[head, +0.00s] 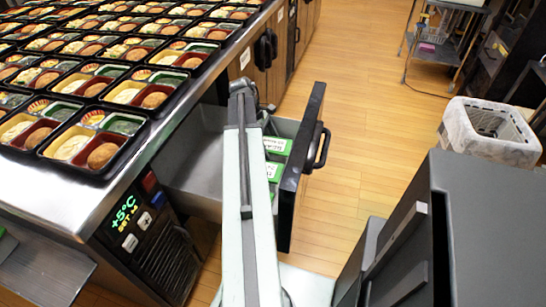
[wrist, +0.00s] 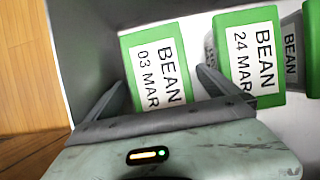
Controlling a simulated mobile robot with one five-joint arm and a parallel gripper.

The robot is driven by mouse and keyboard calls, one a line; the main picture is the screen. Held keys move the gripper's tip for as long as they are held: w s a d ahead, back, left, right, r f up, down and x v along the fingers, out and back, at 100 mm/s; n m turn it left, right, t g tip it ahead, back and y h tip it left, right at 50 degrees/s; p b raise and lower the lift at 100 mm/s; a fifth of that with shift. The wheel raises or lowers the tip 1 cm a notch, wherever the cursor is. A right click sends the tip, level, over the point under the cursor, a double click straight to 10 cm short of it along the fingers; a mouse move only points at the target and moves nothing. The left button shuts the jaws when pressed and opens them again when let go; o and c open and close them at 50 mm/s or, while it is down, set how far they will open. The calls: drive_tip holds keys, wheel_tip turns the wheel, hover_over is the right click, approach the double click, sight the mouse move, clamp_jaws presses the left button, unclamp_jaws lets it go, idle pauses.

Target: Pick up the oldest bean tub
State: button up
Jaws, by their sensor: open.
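In the wrist view, a green tub labelled "BEAN 03 MAR" (wrist: 157,70) lies between the two fingers of my gripper (wrist: 162,78). The gripper is open, one finger at each side of that tub; I cannot tell whether they touch it. Right of it is a green tub labelled "BEAN 24 MAR" (wrist: 248,55), just beyond the right finger. Another green tub (wrist: 312,50) is cut off at the right edge; its label shows "BEAN" but its date is not readable. In the head view, green tubs (head: 277,145) show in the open drawer, partly hidden by my arm.
The open drawer (head: 187,165) has grey walls and a dark front with a handle (head: 318,147). The metal counter (head: 172,118) beside it holds many bento trays (head: 55,158). A white basket (head: 490,130) stands at right. Wooden floor is clear beyond the drawer.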

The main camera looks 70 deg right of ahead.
sight(273, 144)
drive_tip(key=b+x, duration=0.2)
drive_tip(key=x, duration=0.1)
drive_tip(key=shift+f, duration=0.3)
drive_tip(key=shift+r, duration=0.15)
drive_tip(key=shift+c, duration=0.3)
drive_tip(key=c, duration=1.7)
drive_tip(key=shift+r, duration=0.1)
wheel_tip(273, 144, up, 18)
drive_tip(key=p, duration=1.8)
